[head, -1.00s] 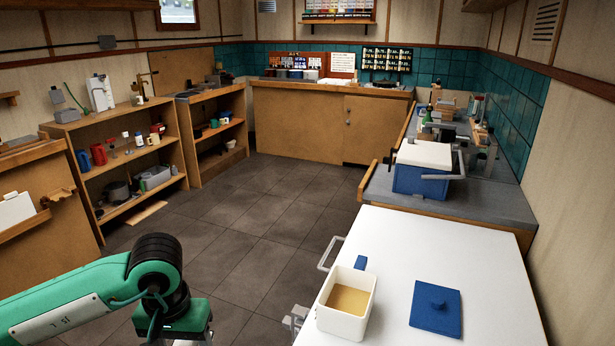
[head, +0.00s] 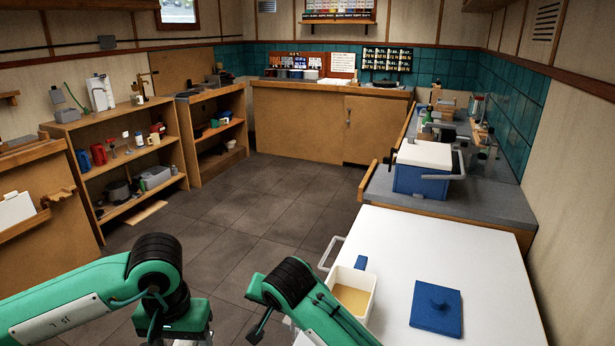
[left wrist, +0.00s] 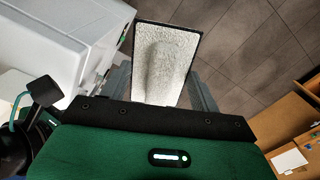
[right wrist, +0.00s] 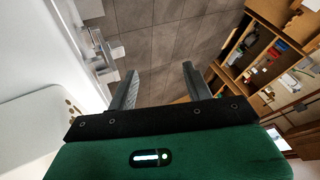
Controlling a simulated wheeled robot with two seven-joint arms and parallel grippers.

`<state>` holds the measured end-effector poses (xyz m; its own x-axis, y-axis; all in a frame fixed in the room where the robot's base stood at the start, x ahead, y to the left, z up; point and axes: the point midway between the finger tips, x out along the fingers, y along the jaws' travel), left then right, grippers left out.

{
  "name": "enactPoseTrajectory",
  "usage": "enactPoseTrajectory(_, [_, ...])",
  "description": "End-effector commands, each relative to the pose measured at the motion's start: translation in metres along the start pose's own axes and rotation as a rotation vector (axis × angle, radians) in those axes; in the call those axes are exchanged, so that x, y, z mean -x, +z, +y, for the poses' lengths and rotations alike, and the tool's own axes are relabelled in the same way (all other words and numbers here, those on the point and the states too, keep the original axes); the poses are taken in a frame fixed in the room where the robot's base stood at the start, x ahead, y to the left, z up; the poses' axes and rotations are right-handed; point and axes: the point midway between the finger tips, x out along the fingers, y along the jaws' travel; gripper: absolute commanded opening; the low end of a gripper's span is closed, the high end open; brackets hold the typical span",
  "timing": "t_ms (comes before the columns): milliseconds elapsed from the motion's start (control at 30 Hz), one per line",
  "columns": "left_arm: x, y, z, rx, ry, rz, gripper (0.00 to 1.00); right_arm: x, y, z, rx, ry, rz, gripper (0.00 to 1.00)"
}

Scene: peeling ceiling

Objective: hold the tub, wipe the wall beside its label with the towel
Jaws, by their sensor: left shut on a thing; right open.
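A white square tub (head: 365,282) with tan contents stands on the white tabletop. A blue part shows at its far rim. My right arm covers its near left side, and I cannot see a label. A white, rough-textured towel (left wrist: 165,62) with a dark edge is in my left gripper (left wrist: 163,78), which is shut on it, away from the tub. My right gripper (right wrist: 159,72) is open and empty, beside the table's edge with floor beyond its fingers. In the head view both gripper tips are hidden or out of frame.
A blue square lid (head: 436,307) lies on the white table (head: 400,235) right of the tub. A grey rail (head: 331,252) sticks out at the table's left edge. A blue and white cooler (head: 422,168) stands on the bench behind. The table between them is clear.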

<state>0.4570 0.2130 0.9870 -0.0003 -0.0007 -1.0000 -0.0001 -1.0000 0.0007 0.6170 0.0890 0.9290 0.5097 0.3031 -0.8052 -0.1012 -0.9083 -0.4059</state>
Motion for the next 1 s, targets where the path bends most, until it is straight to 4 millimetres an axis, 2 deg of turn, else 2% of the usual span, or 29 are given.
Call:
enactPoseTrajectory(33, [0.0, 0.0, 0.0, 0.0, 0.0, 0.0, 0.4, 0.017, -0.022, 0.0, 0.001, 0.012, 0.059, 0.51])
enactPoseTrajectory(67, [0.0, 0.0, 0.0, 0.0, 0.0, 0.0, 0.4, 0.027, -0.034, 0.0, -0.001, 0.019, 0.092, 0.51])
enactPoseTrajectory(200, [0.0, 0.0, 0.0, 0.0, 0.0, 0.0, 0.4, 0.045, -0.084, 0.047, -0.013, 0.192, 0.078, 0.51])
enactPoseTrajectory(300, [0.0, 0.0, 0.0, 0.0, 0.0, 0.0, 0.4, 0.062, -0.113, 0.077, -0.027, 0.301, 0.049, 0.51])
enactPoseTrajectory(433, [0.0, 0.0, 0.0, 0.0, 0.0, 0.0, 0.4, 0.086, -0.141, 0.105, -0.048, 0.403, 0.017, 0.51])
enactPoseTrajectory(533, [0.0, 0.0, 0.0, 0.0, 0.0, 0.0, 0.4, 0.1, -0.154, 0.119, -0.061, 0.453, -0.001, 0.51])
enactPoseTrajectory(667, [0.0, 0.0, 0.0, 0.0, 0.0, 0.0, 0.4, 0.109, -0.162, 0.13, -0.072, 0.487, -0.019, 0.51])
enactPoseTrajectory(833, [0.0, 0.0, 0.0, 0.0, 0.0, 0.0, 0.4, 0.1, -0.161, 0.138, -0.073, 0.497, -0.042, 0.51])
enactPoseTrajectory(1000, [0.0, 0.0, 0.0, 0.0, 0.0, 0.0, 0.4, 0.081, -0.159, 0.149, -0.073, 0.499, -0.041, 0.51])
